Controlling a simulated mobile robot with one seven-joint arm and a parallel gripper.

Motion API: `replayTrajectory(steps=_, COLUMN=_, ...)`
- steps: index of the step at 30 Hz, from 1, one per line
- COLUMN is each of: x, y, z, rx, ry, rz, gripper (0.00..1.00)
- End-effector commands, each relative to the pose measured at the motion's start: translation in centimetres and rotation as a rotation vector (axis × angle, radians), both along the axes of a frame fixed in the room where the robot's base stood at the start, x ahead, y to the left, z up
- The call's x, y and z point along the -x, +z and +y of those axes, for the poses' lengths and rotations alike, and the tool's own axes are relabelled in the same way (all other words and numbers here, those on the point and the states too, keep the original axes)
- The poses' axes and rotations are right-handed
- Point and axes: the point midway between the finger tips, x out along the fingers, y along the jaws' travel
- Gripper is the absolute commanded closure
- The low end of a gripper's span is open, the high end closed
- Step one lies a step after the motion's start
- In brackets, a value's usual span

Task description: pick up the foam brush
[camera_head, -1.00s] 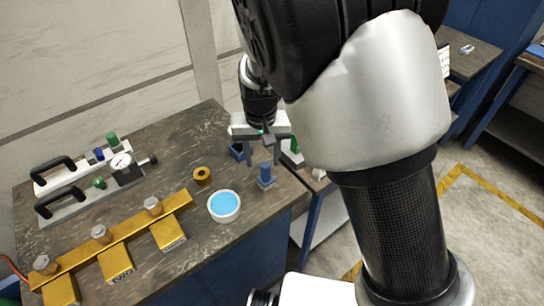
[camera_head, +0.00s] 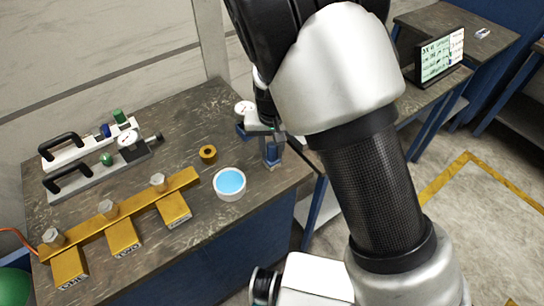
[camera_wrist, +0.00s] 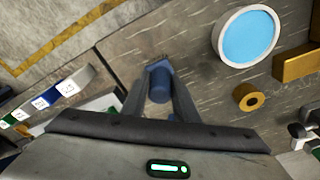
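A small blue upright piece, a cylinder on a wider base, stands near the table's right edge and is the likeliest foam brush (camera_head: 272,153). It also shows in the wrist view (camera_wrist: 159,84), between the two fingers. My gripper (camera_head: 272,161) points down over it, with one finger on each side. In the wrist view my gripper (camera_wrist: 161,84) looks open, with the fingertips close to the blue sides. Whether either finger touches it is hard to see. My gripper and arm hide part of it in the head view.
A white bowl with blue content (camera_head: 230,184) and a brass ring (camera_head: 208,154) stand to the left. A yellow bar fixture (camera_head: 122,220) and gauge tools (camera_head: 104,160) lie further left.

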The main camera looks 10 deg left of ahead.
Motion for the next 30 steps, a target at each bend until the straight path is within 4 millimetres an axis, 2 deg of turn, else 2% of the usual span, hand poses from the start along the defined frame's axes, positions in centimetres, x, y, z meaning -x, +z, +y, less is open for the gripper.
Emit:
replayTrajectory(steps=1, x=0.0, y=0.0, z=0.0, rx=0.000, ry=0.000, rz=0.000, gripper=0.82)
replayTrajectory(steps=4, x=0.0, y=0.0, z=0.0, rx=0.000, ry=0.000, rz=0.000, gripper=0.99)
replayTrajectory(steps=13, x=0.0, y=0.5, z=0.0, rx=-0.001, ry=0.001, rz=-0.001, gripper=1.00)
replayTrajectory(steps=17, x=-0.1, y=2.5, z=0.1, rx=-0.003, ry=0.000, rz=-0.003, gripper=1.00)
replayTrajectory(steps=24, x=-0.1, y=7.3, z=0.1, rx=-0.004, ry=0.000, rz=-0.003, gripper=1.00)
replayTrajectory(steps=30, x=0.0, y=9.7, z=0.0, rx=-0.001, ry=0.000, rz=-0.001, gripper=1.00)
